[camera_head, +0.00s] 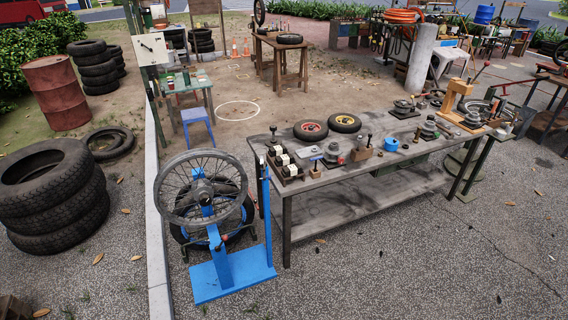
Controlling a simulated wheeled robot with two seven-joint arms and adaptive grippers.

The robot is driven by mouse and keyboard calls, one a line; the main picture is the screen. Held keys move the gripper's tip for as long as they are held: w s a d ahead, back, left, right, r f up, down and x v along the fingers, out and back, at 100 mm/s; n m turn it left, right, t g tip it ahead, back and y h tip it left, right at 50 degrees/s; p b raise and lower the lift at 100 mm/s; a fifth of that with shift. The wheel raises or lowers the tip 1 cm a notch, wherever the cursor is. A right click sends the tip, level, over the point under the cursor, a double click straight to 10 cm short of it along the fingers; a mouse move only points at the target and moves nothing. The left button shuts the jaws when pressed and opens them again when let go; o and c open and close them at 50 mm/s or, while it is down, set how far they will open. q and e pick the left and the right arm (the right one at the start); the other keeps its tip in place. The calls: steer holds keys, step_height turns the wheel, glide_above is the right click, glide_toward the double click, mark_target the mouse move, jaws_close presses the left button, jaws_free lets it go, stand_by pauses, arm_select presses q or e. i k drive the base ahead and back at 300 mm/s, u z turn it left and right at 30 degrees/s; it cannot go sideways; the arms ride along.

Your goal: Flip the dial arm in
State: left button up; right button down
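A blue wheel stand (234,272) is on the paved ground left of the workbench. A spoked wheel (163,190) is mounted upright on it, with a dark tyre (247,215) behind. A slim blue upright post (266,215) rises from the right side of the stand's base. A short arm with a small red part (222,247) shows low on the stand, below the wheel. I cannot tell which part is the dial arm, or whether it is in or out. Neither of my grippers is in view.
The grey workbench (330,205) right of the stand carries small wheels, dark blocks and metal parts. Stacked tyres (50,205) stand at the left, with a rusty barrel (55,92) behind. A concrete kerb (156,230) runs left of the stand. Pavement in front is clear.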

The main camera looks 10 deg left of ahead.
mark_target(266, 164)
steer(key=z, duration=0.45)
steer(key=i, duration=1.45)
steer(key=u, duration=1.15)
steer(key=i, duration=0.5)
steer(key=u, duration=1.8)
steer(key=k, duration=1.2)
steer(key=z, duration=1.55)
